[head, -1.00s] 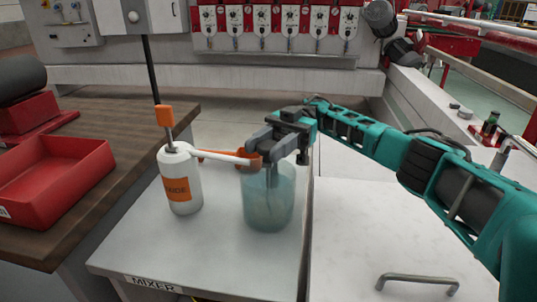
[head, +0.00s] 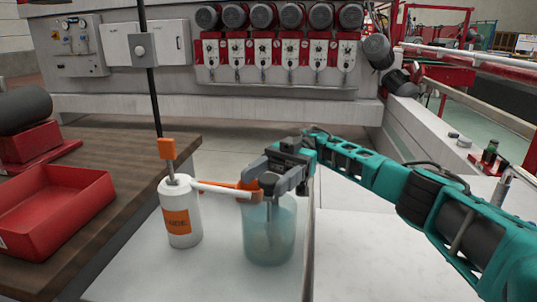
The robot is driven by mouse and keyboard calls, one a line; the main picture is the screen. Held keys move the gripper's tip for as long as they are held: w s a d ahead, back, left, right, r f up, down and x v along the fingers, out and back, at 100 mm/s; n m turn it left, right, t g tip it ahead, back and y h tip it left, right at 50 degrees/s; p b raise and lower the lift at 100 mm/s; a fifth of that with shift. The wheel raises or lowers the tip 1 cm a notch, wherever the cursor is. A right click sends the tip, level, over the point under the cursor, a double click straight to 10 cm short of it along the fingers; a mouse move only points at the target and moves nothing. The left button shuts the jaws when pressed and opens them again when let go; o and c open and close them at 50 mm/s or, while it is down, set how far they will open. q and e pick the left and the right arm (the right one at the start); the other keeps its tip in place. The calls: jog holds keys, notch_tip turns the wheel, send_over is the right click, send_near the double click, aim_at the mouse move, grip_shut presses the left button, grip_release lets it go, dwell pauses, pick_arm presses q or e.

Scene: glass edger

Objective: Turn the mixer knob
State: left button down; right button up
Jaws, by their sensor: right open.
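I cannot make out a part that is clearly the mixer knob. A translucent bluish jar (head: 269,232) stands on the light tabletop. Orange parts (head: 248,189) sit at the top of the jar. A white bottle (head: 180,222) with an orange label and an orange top piece (head: 167,149) stands to the left. A white tube (head: 213,188) runs from the bottle toward the jar. My right gripper (head: 262,180) is open above the jar, its dark fingers close around or beside the orange parts; I cannot tell if they touch. My left gripper is out of view.
A brown bench (head: 100,235) with a red tray (head: 54,209) is at the left. A thin dark pole (head: 151,85) rises behind the bottle. A grey machine with several red-and-white units (head: 263,53) spans the back. The tabletop right of the jar is clear.

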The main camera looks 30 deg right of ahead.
aim_at(269, 177)
pick_arm(q)
jog(key=p, duration=0.1)
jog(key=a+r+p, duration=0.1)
jog(key=p, duration=0.1)
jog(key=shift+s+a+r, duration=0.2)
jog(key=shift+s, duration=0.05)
pick_arm(e)
notch_tip(269, 177, up, 20)
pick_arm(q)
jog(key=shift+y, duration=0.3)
pick_arm(e)
jog(key=shift+o, duration=0.2)
